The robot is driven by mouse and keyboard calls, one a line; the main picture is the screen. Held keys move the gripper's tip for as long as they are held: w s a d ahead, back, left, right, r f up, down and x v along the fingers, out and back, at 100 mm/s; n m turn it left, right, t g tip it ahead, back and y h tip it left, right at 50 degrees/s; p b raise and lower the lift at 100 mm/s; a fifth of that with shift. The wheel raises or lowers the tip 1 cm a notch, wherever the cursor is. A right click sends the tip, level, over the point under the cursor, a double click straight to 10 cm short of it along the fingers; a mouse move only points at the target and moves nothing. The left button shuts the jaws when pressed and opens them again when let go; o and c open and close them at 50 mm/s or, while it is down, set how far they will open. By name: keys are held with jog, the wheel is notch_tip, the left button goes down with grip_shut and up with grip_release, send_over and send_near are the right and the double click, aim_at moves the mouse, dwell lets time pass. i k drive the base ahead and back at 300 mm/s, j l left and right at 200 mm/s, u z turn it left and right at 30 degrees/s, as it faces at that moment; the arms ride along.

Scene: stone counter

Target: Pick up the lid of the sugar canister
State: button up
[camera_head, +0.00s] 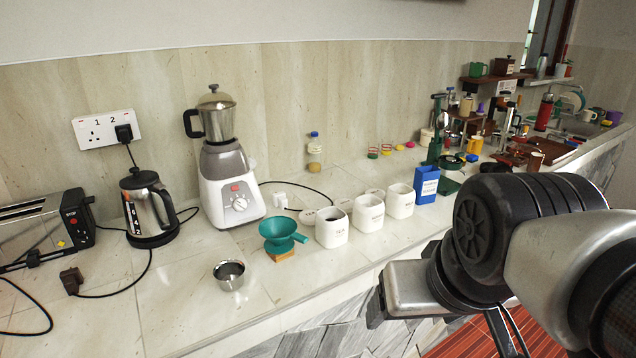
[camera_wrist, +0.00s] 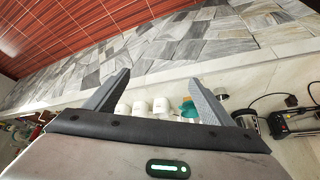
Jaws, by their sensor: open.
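Three white canisters stand in a row on the counter: a left one (camera_head: 332,229), a middle one (camera_head: 368,213) and a right one (camera_head: 400,201). Their tops look open. The left label seems to read "TEA"; I cannot tell which is sugar. Flat white lids lie behind them: a left lid (camera_head: 308,216), a middle lid (camera_head: 344,203) and a right lid (camera_head: 375,193). My gripper (camera_wrist: 160,78) is open and empty, in front of the counter edge, apart from the canisters. The wrist view shows the canisters (camera_wrist: 141,108) beyond the fingers; the lids are not clear there.
A teal dripper (camera_head: 281,235) on a wooden block and a metal cup (camera_head: 230,274) stand left of the canisters. A blue box (camera_head: 427,185) stands to their right. A blender (camera_head: 225,165), kettle (camera_head: 148,208) and toaster (camera_head: 45,228) line the back left. The front counter strip is clear.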

aim_at(344, 204)
jog(key=i+l+u, duration=0.75)
jog(key=l, duration=0.35)
jog(key=i+l+u, duration=0.25)
jog(key=l, duration=0.15)
jog(key=k, duration=0.1)
